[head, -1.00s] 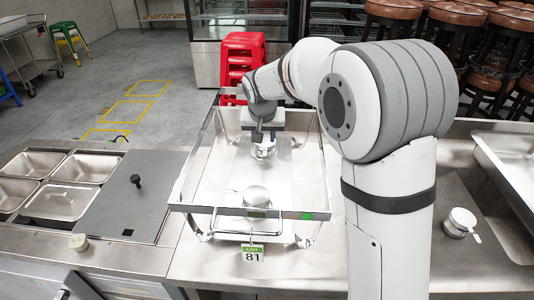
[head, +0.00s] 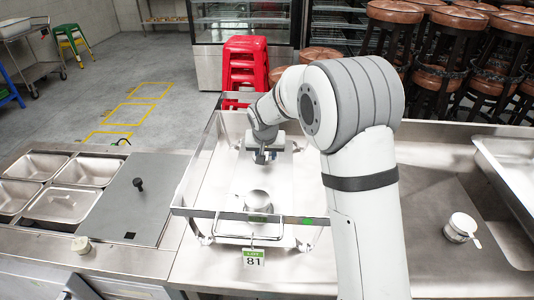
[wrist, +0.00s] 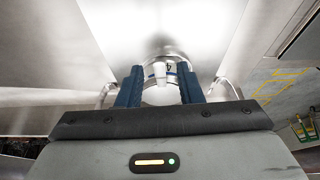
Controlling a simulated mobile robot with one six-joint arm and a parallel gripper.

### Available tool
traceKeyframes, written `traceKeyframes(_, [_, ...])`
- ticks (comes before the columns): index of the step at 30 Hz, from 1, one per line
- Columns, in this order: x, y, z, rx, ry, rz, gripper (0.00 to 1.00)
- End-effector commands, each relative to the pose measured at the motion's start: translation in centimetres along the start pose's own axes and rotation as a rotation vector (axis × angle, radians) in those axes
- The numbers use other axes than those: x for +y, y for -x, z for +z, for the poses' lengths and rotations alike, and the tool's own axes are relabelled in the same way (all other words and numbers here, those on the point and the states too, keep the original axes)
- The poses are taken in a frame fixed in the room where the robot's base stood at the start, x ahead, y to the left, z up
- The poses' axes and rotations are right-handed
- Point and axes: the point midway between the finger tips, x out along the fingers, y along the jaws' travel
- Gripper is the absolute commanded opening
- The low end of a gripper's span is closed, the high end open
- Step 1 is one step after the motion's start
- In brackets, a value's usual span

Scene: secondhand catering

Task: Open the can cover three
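A small silver can (head: 257,200) stands in the front part of the glass-sided steel tray, behind the LOT 81 tag. Another can with a pale cover and a projecting tab (head: 460,228) stands on the counter at the right. My gripper (head: 262,157) hangs over the tray, behind the silver can in the head view. In the wrist view, the two blue fingers (wrist: 160,78) are apart. A white tab (wrist: 160,71) and part of a rounded silver can (wrist: 160,96) show between them. I cannot tell whether the fingers touch it. The cover number is not clearly readable.
The tray's raised rim (head: 265,216) and front wire handle surround the work area. A lidded pan unit (head: 128,196) stands left, and a steel sink (head: 515,185) is at the right edge. Red stools (head: 245,62) stand behind. The counter right of my arm has free room.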

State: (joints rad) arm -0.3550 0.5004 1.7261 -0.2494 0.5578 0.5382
Motion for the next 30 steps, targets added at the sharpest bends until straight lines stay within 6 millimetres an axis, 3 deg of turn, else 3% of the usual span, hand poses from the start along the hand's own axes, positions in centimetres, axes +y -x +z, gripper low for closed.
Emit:
traceKeyframes(12, [0.08,0.03,-0.02,0.000,-0.001,0.000,0.00])
traceKeyframes(30, [-0.05,0.09,0.07,-0.001,0.017,-0.008,0.00])
